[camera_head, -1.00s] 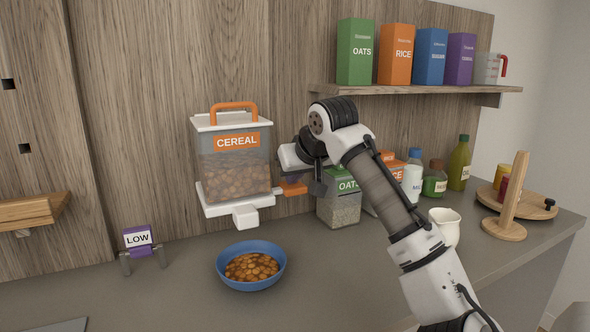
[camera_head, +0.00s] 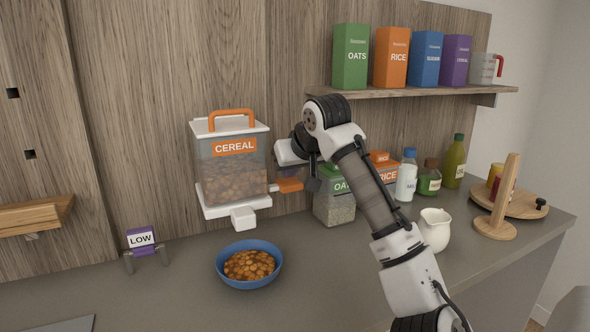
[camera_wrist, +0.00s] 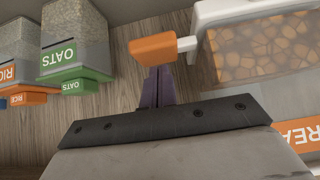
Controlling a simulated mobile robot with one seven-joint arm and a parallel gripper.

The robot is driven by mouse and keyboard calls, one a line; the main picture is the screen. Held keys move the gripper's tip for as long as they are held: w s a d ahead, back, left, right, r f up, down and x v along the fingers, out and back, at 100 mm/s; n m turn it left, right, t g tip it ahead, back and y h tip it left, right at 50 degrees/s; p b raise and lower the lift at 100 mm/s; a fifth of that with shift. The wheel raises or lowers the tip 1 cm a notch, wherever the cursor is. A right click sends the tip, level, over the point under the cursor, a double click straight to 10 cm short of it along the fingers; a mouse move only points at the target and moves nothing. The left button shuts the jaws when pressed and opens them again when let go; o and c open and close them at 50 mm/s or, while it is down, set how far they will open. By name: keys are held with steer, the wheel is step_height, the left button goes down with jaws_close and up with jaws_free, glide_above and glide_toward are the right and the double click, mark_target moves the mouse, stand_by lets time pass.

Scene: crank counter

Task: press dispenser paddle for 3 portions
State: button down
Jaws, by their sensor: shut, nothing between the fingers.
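The cereal dispenser (camera_head: 232,165) hangs on the wooden wall, with cereal in its clear bin. Its orange paddle (camera_head: 290,185) sticks out on the right side; it also shows in the wrist view (camera_wrist: 153,48). My gripper (camera_wrist: 158,85) is shut and empty, its purple fingers pointing at the paddle. In the head view the fingers (camera_head: 289,172) are just above the paddle and partly hidden. I cannot tell whether they touch it. A blue bowl (camera_head: 249,284) holding brown cereal pieces stands on the counter below the white spout (camera_head: 243,218).
A green-lidded oats jar (camera_head: 335,208) stands close to the right of the paddle. A white pitcher (camera_head: 434,230), several bottles and a wooden stand (camera_head: 495,230) are farther right. A LOW sign (camera_head: 141,241) stands left. Above is a shelf (camera_head: 420,90) with boxes.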

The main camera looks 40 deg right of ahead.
steer(key=b+v, duration=0.1)
steer(key=v, duration=1)
steer(key=shift+w+r, duration=0.3)
steer(key=shift+w, duration=0.05)
